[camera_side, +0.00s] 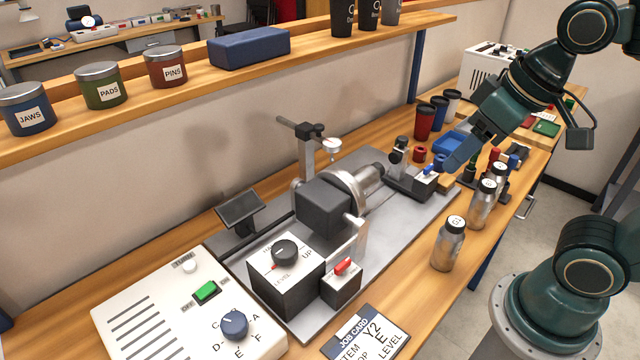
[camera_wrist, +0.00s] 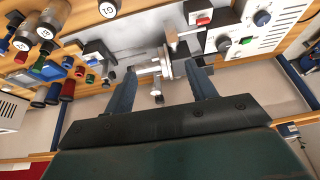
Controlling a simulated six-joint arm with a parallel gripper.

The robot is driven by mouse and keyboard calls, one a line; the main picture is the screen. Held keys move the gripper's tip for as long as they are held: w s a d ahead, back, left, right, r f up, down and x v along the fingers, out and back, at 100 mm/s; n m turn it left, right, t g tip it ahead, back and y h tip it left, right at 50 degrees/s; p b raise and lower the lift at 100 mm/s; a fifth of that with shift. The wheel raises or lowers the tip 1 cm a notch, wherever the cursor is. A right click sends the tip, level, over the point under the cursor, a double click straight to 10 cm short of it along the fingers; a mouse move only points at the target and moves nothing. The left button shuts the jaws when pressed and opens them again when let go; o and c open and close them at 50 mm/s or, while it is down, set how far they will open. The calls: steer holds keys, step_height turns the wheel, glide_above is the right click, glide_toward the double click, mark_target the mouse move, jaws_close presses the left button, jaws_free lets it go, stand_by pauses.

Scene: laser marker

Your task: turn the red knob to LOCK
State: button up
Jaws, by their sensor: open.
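The red knob (camera_side: 343,266) is a small bar-shaped handle on top of a small grey-white box (camera_side: 341,288), beside the larger dark box with a black dial (camera_side: 284,253) marked UP and LEVEL. The red knob also shows at the top of the wrist view (camera_wrist: 203,20). I cannot read a LOCK mark in either view. My gripper (camera_side: 462,155) is up at the right, above the far end of the bench and well away from the red knob. In the wrist view its two blue-grey fingers (camera_wrist: 162,78) are spread apart with nothing held between them.
A rotary chuck fixture (camera_side: 325,205) stands on the grey plate between my gripper and the knob. Metal bottles (camera_side: 448,245) line the front edge. A white control panel (camera_side: 170,310) and a job card (camera_side: 365,335) lie nearest. A shelf (camera_side: 200,75) runs above the bench's back.

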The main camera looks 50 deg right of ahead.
steer(key=w+a+f+g, duration=0.2)
steer(key=w+a+g, duration=0.1)
steer(key=w+a, duration=0.35)
steer(key=g, duration=0.2)
glide_above(343, 263)
step_height(343, 263, down, 6)
steer(key=shift+f, duration=0.1)
step_height(343, 263, down, 14)
steer(key=shift+r, duration=0.15)
stand_by(0.5)
steer(key=c, duration=1)
